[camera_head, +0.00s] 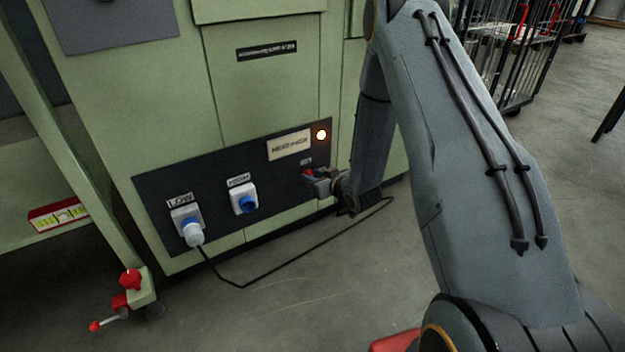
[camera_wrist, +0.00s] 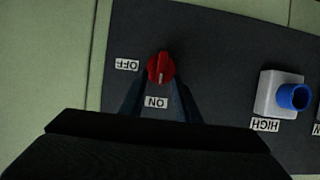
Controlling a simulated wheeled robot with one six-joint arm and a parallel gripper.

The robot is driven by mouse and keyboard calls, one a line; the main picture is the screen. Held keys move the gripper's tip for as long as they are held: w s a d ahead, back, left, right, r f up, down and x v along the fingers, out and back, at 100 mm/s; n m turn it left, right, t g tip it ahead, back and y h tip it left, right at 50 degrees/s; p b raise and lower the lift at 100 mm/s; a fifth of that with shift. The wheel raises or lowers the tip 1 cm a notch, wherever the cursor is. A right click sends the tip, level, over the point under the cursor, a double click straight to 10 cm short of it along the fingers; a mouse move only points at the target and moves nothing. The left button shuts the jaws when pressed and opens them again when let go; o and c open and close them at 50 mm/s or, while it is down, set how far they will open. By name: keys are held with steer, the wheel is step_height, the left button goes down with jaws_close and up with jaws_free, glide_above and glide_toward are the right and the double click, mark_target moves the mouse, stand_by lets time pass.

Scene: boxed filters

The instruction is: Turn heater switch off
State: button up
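The heater switch is a red rotary knob (camera_wrist: 161,68) on a dark panel, with an OFF label (camera_wrist: 127,65) to its left and an ON label (camera_wrist: 156,102) below it in the wrist view. Its white mark points toward ON. In the head view the knob (camera_head: 308,172) is partly hidden by my gripper (camera_head: 318,181). In the wrist view my gripper (camera_wrist: 161,88) has its fingers apart, one on each side of the knob's lower part. I cannot tell whether they touch it. The round lamp (camera_head: 321,135) above the switch glows.
The panel (camera_head: 220,185) carries a LOW socket (camera_head: 187,220) with a plug and black cable (camera_head: 265,275), and a blue HIGH socket (camera_head: 243,198). A green bench frame (camera_head: 65,150) with a red caster brake (camera_head: 130,279) stands at left.

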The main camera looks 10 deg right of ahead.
steer(key=shift+w+a+f, duration=0.1)
steer(key=shift+w, duration=0.15)
jaws_close()
